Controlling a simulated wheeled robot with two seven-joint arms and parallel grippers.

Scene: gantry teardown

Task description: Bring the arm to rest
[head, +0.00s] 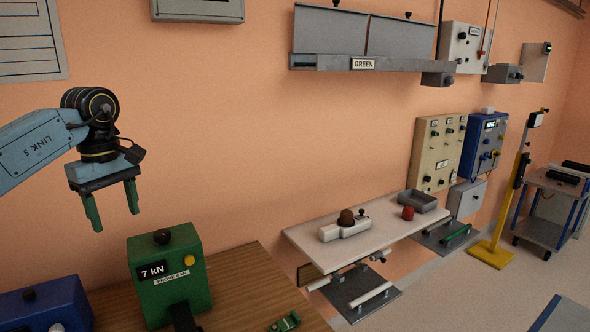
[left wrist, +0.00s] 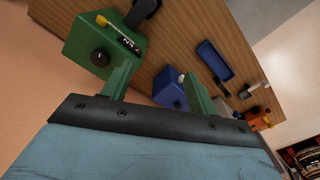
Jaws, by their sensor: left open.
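My left arm comes in from the left in the head view, with the left gripper (head: 112,217) hanging in the air, fingers pointing down. Its two green fingers are apart with nothing between them. The gripper is above and a little left of the green box (head: 168,280) marked 7 kN, not touching it. In the left wrist view the open fingers (left wrist: 160,85) show against the wooden table, with the green box (left wrist: 92,42) at the upper left. My right gripper is in neither view.
A wooden table (head: 250,290) holds the green box, a blue box (head: 45,305) and a small green part (head: 285,322). A yellow stand (head: 492,252) is at right. The air around the gripper is clear.

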